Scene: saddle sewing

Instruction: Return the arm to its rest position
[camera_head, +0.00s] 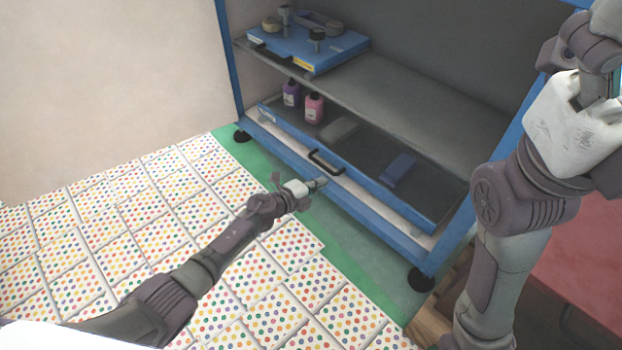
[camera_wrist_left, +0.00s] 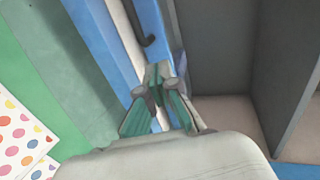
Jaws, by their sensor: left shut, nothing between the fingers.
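My left arm (camera_head: 215,262) reaches in from the lower left over the dotted floor. My left gripper (camera_head: 318,184) is shut and empty, just in front of the blue cabinet's lower drawer, close below its black handle (camera_head: 326,162). In the left wrist view the closed fingers (camera_wrist_left: 158,72) point toward the blue frame, and part of a dark handle shows beyond them. My right arm (camera_head: 510,220) stands raised at the right edge, and its gripper is out of the picture.
The blue cabinet (camera_head: 375,205) holds a pink bottle (camera_head: 314,107), a purple bottle (camera_head: 291,93) and a dark blue box (camera_head: 399,170) low down. A blue case (camera_head: 310,48) lies on the shelf (camera_head: 420,98). Dotted tiles (camera_head: 110,235) at left are clear. A red surface (camera_head: 580,255) is at right.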

